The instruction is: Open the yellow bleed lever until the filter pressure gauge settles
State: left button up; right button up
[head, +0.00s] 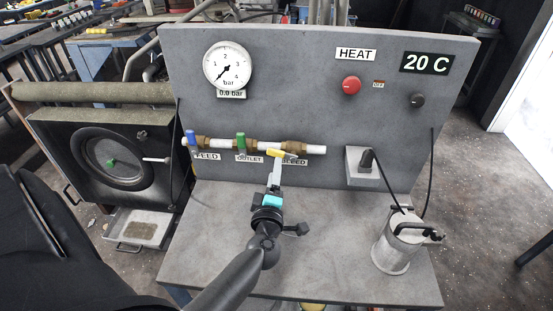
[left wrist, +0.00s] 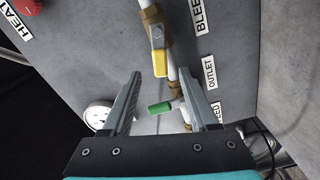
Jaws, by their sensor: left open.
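The yellow bleed lever (head: 283,153) sits on the right brass valve of the white pipe, above the BLEED label, and lies roughly along the pipe. My left gripper (head: 275,168) is just in front of and below it. In the left wrist view the yellow lever (left wrist: 159,60) points down toward my open left gripper (left wrist: 160,76), its end near the gap between the fingertips. Whether a finger touches it I cannot tell. The pressure gauge (head: 227,65) has its needle at the low end, and its readout (head: 231,94) shows 0.0 bar. My right gripper is not in view.
A red HEAT knob (head: 351,85) and a 20 C display (head: 426,63) are on the panel. A metal canister (head: 393,250) stands at the bench's right.

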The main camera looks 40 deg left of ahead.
aim_at(277, 155)
pick_arm(q)
jog(key=shift+x, duration=2.8)
grip_shut()
